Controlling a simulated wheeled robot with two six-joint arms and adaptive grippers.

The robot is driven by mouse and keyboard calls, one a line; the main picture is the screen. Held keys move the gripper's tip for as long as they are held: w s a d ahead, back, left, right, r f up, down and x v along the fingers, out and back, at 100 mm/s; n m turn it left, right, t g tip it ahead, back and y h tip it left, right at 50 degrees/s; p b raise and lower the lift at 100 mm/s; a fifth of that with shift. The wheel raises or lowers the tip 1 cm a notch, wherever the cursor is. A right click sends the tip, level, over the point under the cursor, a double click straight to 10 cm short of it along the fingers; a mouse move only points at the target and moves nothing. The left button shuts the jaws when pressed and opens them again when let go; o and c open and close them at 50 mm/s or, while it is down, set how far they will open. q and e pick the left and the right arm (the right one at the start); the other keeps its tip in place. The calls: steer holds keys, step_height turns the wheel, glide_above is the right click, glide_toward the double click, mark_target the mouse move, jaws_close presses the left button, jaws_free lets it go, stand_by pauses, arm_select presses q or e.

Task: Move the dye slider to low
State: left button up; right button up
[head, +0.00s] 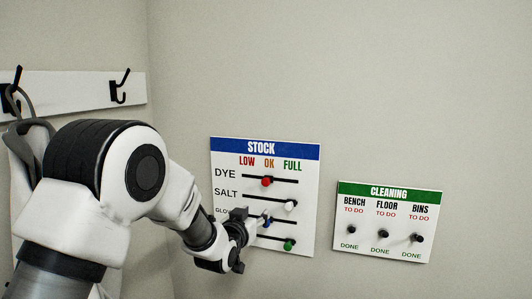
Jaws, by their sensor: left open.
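The white STOCK board (230,160) with a blue header hangs on the wall, with columns LOW, OK and FULL. The dye slider (267,182) is a red knob on the top slot, under OK. My left gripper (250,227) is open in front of the board's lower left, below and left of the red knob and apart from it. It partly covers the lower rows and their labels. My right gripper is not in view.
On the same board, a white knob (290,204) sits near FULL on the SALT row, and a green knob (288,245) on the bottom row. A CLEANING board (388,222) with three dark knobs hangs at right. A hook rail (75,92) is at left.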

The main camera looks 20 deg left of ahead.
arm_select(q)
steer(key=t, duration=0.1)
glide_toward(265, 182)
steer(key=w, duration=0.3)
steer(key=w+p, duration=0.4)
steer(key=w, duration=0.3)
steer(key=shift+w+d+p, duration=0.15)
steer(key=shift+w+p, duration=0.15)
steer(key=shift+p, duration=0.1)
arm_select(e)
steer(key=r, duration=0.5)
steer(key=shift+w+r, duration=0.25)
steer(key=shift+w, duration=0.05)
arm_select(q)
jaws_close()
